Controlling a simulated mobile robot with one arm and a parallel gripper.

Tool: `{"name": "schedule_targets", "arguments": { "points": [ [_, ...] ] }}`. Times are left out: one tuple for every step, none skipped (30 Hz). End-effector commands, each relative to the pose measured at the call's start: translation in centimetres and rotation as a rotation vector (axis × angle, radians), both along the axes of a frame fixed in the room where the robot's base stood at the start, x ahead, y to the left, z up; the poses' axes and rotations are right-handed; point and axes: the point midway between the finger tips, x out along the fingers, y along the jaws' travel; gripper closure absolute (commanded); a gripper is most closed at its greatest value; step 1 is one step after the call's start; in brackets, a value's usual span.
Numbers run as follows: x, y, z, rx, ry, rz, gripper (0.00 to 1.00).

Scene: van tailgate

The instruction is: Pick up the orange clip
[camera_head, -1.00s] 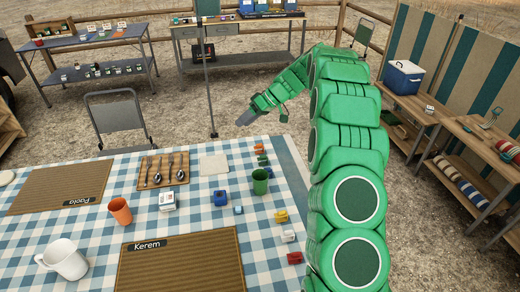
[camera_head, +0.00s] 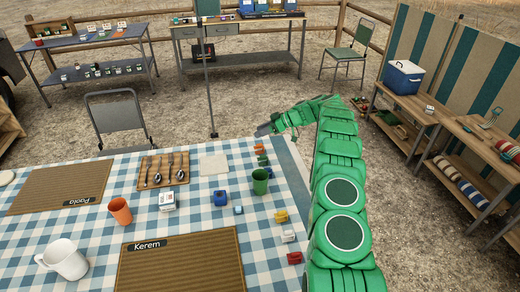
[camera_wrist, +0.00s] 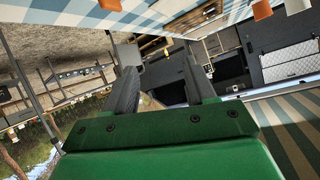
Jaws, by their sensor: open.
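The orange clip (camera_head: 258,147) is a small block near the far right edge of the checked table, at the far end of a short row of clips. My gripper (camera_head: 264,130) is just beyond and above it in the head view, apart from it as far as I can tell. In the wrist view, the two dark fingers of my gripper (camera_wrist: 160,85) stand apart with nothing between them. An orange piece (camera_wrist: 262,10) shows at the top edge there; I cannot tell whether it is the clip.
Green clips (camera_head: 263,162) sit right beside the orange one. A cutlery board (camera_head: 164,172) and a pale square (camera_head: 214,164) lie to the left. Yellow (camera_head: 281,216) and red (camera_head: 295,258) clips are nearer.

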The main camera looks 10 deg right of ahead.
Motion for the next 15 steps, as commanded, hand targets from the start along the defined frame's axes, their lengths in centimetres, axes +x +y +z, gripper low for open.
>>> {"name": "schedule_targets", "arguments": {
  "points": [
    [0.2,-0.5,-1.0,0.004,-0.019,0.001,0.45],
    [0.4,-0.8,-1.6,0.007,-0.032,0.004,0.45],
    [0.5,-1.1,-2.3,0.012,-0.05,0.007,0.45],
    [0.6,-1.3,-2.7,0.013,-0.065,0.009,0.45],
    [0.8,-1.6,-3.1,0.016,-0.081,0.012,0.45],
    [1.0,-1.9,-3.7,0.018,-0.103,0.015,0.45],
    [1.0,-2.2,-4.2,0.02,-0.115,0.017,0.45],
    [1.0,-2.4,-4.8,0.021,-0.129,0.02,0.45],
    [1.1,-2.7,-5.3,0.025,-0.147,0.021,0.45],
    [1.2,-2.9,-5.7,0.026,-0.161,0.024,0.45],
    [1.2,-3.1,-6.1,0.027,-0.174,0.026,0.45],
    [1.3,-3.4,-6.5,0.028,-0.191,0.028,0.45],
    [1.3,-3.5,-6.8,0.028,-0.202,0.029,0.45],
    [1.3,-3.7,-7.1,0.03,-0.211,0.031,0.45],
    [1.3,-3.8,-7.5,0.03,-0.222,0.033,0.45]
  ]
}}
